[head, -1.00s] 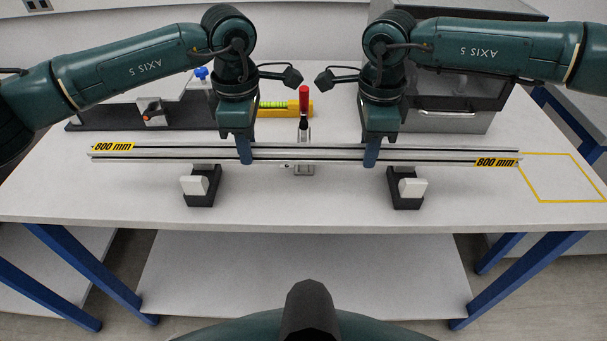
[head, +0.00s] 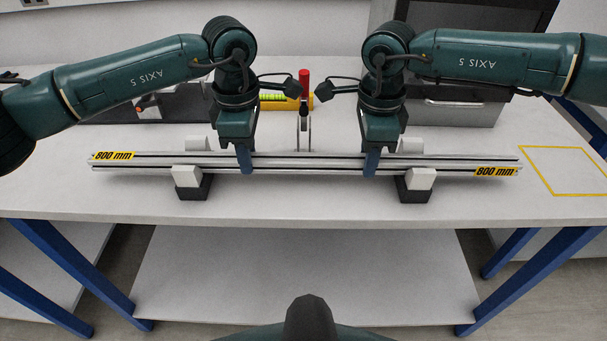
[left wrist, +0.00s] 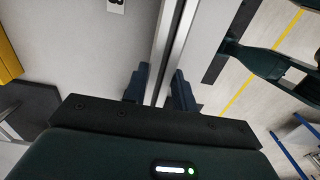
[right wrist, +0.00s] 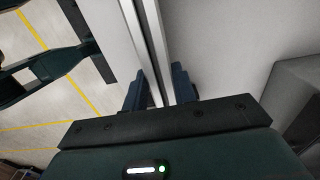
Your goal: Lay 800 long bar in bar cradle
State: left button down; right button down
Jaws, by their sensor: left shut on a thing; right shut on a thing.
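The 800 mm long bar (head: 310,162) is a silver profile with a yellow label near each end. It lies level across the bar cradle, whose two black supports have white blocks in front of the bar (head: 187,177) (head: 421,179) and behind it (head: 197,143) (head: 410,145). I cannot tell whether it touches the support bottoms. My left gripper (head: 245,161) is shut on the bar left of its middle. My right gripper (head: 371,161) is shut on it right of the middle. Both wrist views show the bar between the fingers (left wrist: 161,88) (right wrist: 160,88).
A red-handled clamp (head: 304,84) stands behind the bar's middle, near a yellow level (head: 275,102). A grey box (head: 460,108) stands at the back right. A yellow outlined rectangle (head: 565,193) on the right of the white table (head: 300,207) is empty.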

pick_arm(q)
jog(key=c, duration=1.1)
grip_release()
pick_arm(e)
jog(key=c, duration=1.1)
grip_release()
jog(key=shift+r, duration=0.15)
pick_arm(q)
notch_tip(320, 180, up, 12)
pick_arm(e)
notch_tip(320, 180, up, 12)
jog(key=shift+f, duration=0.1)
